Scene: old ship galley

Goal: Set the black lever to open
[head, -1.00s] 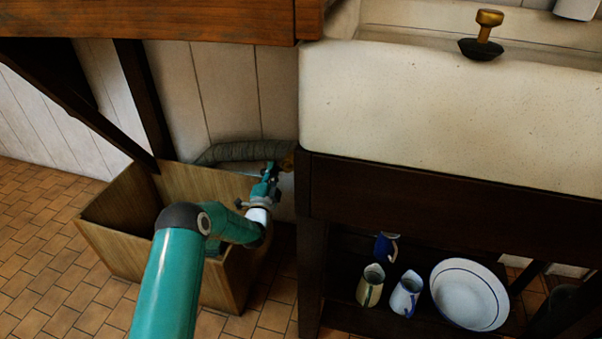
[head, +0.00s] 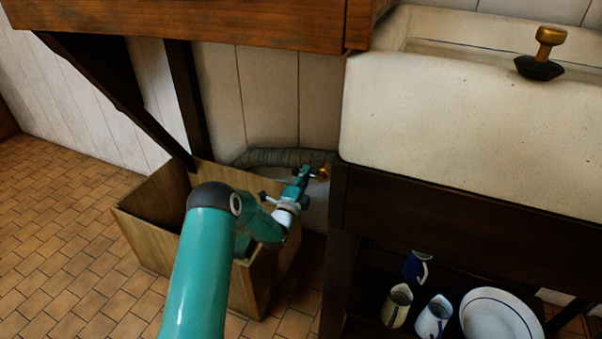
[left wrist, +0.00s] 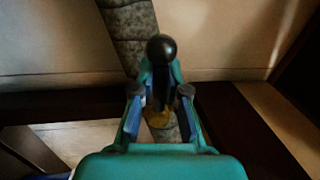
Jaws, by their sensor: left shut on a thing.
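The black lever (left wrist: 161,48) has a round black knob and a dark stem, seen in the left wrist view. My left gripper (left wrist: 160,88) is shut on the lever's stem, with one finger on each side and the knob beyond the fingertips. A brass fitting (left wrist: 159,118) shows between the fingers. In the head view, my left gripper (head: 304,175) is beside the brass fitting (head: 324,172), left of the sink stand. The lever is too small to make out in the head view. My right gripper is not in view.
A grey wrapped pipe (head: 270,156) runs along the wall behind the fitting. A wooden crate (head: 160,243) stands on the tiles below my left arm. A wooden counter (head: 190,22) overhangs it. The stone sink (head: 450,125) on its dark stand (head: 430,200) is to the right, with jugs and a bowl below.

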